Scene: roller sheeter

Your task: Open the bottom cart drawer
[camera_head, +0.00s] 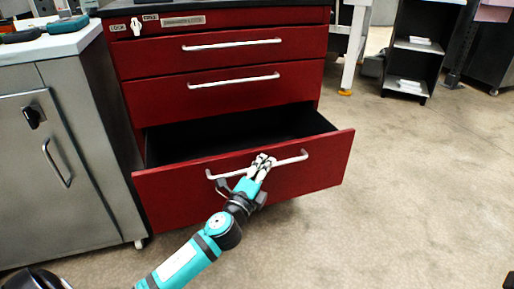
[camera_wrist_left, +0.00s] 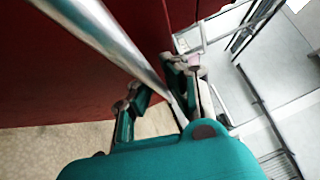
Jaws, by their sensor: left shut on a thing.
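The red cart's bottom drawer (camera_head: 300,178) is pulled well out, and its dark, empty-looking inside shows behind the front. A silver bar handle (camera_head: 225,174) runs across the drawer front. My left gripper (camera_head: 262,162) is at the middle of this handle, shut on it. In the left wrist view the handle (camera_wrist_left: 105,38) runs diagonally down toward the fingers (camera_wrist_left: 160,95), with the red drawer front (camera_wrist_left: 50,75) behind it. My right gripper is in neither view.
The cart's upper drawers (camera_head: 228,65) are closed. A grey cabinet (camera_head: 50,180) with a white top stands at the left, close to the cart. A black shelf unit (camera_head: 415,50) stands at the back right. The concrete floor (camera_head: 420,190) at the right is clear.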

